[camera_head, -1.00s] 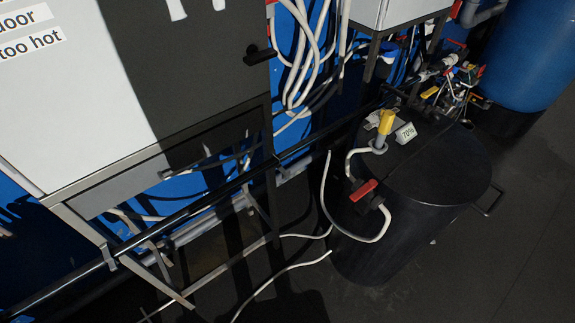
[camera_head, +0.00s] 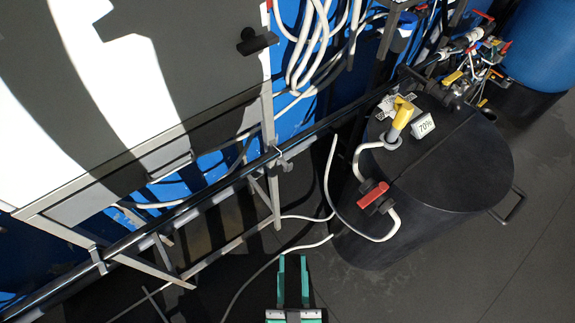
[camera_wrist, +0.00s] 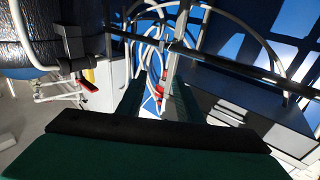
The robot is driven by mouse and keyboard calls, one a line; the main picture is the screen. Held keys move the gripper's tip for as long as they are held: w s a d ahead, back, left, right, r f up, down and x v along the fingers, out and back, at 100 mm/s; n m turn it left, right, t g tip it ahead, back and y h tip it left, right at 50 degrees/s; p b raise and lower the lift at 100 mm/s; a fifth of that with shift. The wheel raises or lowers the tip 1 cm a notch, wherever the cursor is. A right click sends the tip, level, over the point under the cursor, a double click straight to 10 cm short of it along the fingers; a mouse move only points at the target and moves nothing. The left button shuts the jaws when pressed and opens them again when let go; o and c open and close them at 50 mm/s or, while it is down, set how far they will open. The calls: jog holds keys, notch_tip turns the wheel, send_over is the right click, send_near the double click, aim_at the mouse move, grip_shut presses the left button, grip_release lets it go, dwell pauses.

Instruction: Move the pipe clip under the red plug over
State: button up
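A small grey pipe clip (camera_head: 281,160) sits on the long dark pipe (camera_head: 228,184), beside a metal frame leg. A small red piece (camera_head: 269,5) shows above it at the top edge; I cannot tell whether it is the red plug. A red-handled fitting (camera_head: 372,195) is on the side of the black tank. My gripper (camera_head: 293,262) is at the bottom middle of the head view, below and apart from the clip. Its two teal fingers stand apart with nothing visible between them. In the wrist view, my gripper (camera_wrist: 158,100) also has a gap, with the pipe (camera_wrist: 235,66) beyond.
The black tank (camera_head: 450,165) with a yellow-topped fitting (camera_head: 402,114) and a 70% label (camera_head: 424,126) stands right. White hoses (camera_head: 318,40) hang behind the pipe. A white cabinet (camera_head: 60,110) on a metal frame fills the left. The floor (camera_head: 450,275) at lower right is clear.

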jog(key=w+d+f+n+t+y, duration=0.1)
jog(key=w+f+n+t+y, duration=0.15)
jog(key=w, duration=0.45)
jog(key=w+d+f+n+t+y, duration=0.1)
jog(key=w+f+y, duration=0.1)
jog(key=w+y, duration=0.35)
jog(key=n+g+y, duration=0.4)
jog(key=y, duration=0.1)
send_near(286, 171)
jog(key=x, duration=1)
jog(key=shift+w+r, duration=0.15)
jog(key=shift+w, duration=0.2)
jog(key=shift+c, duration=0.6)
grip_shut()
